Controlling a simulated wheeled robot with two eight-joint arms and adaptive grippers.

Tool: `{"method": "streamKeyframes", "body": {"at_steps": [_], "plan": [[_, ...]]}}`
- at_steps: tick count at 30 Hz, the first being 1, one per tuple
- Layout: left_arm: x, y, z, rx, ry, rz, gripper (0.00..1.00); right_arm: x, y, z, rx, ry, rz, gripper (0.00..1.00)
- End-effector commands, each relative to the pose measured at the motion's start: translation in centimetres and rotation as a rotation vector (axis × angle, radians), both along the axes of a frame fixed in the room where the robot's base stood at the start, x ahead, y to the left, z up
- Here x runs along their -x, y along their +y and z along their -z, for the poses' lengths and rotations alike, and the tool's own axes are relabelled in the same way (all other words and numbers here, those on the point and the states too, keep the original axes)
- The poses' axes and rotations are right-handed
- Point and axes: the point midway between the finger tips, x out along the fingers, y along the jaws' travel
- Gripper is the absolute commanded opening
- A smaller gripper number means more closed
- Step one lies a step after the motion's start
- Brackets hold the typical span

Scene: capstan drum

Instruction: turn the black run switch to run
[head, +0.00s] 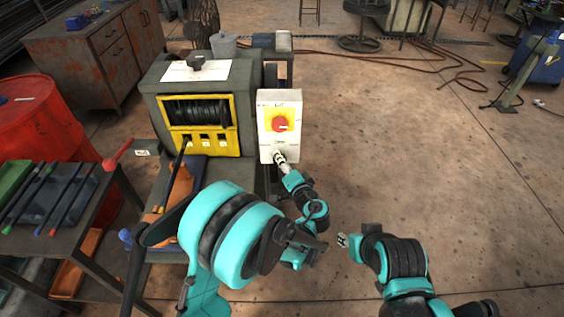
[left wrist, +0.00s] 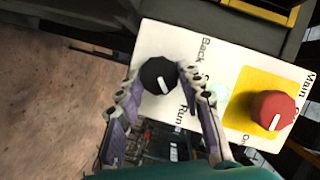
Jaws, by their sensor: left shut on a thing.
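The black run switch (left wrist: 158,75) is a round knob with a white pointer line on a white panel, seen in the left wrist view. Labels "Back" and "Run" are printed beside it, with a partly hidden label between them. The pointer points down in the picture, slanting slightly right, on the side of "Run". My left gripper (left wrist: 156,92) has its fingers on either side of the knob and is shut on it. In the head view my left gripper (head: 279,158) hides the knob at the box's lower end. My right gripper (head: 343,240) is apart from the box; its jaws are too small to judge.
A red main switch (head: 280,124) on a yellow plate sits above the knob on the white box (head: 264,150). The grey machine (head: 150,95) with its black drum stands left of it. A tool rack (head: 85,205) and red barrel (head: 35,115) are further left.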

Motion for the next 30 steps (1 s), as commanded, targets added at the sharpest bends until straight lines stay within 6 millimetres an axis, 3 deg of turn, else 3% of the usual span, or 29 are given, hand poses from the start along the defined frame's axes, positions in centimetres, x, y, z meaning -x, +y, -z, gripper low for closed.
{"method": "streamKeyframes", "body": {"at_steps": [16,17,19,30], "plan": [[-0.01,-0.05,0.06,-0.026,0.001,0.000,0.08,0.00,0.00,0.01,0.000,0.000,0.000,0.37],[-0.01,-0.05,0.06,-0.026,0.001,0.000,0.42,0.00,0.00,0.01,0.000,0.000,0.000,0.37],[-0.01,-0.06,0.06,-0.026,0.001,0.000,0.58,-0.01,0.00,0.01,0.000,0.000,0.000,0.37],[0.00,-0.03,0.04,-0.025,0.000,0.000,0.58,0.00,0.00,0.00,0.000,0.000,0.000,0.37]]}}
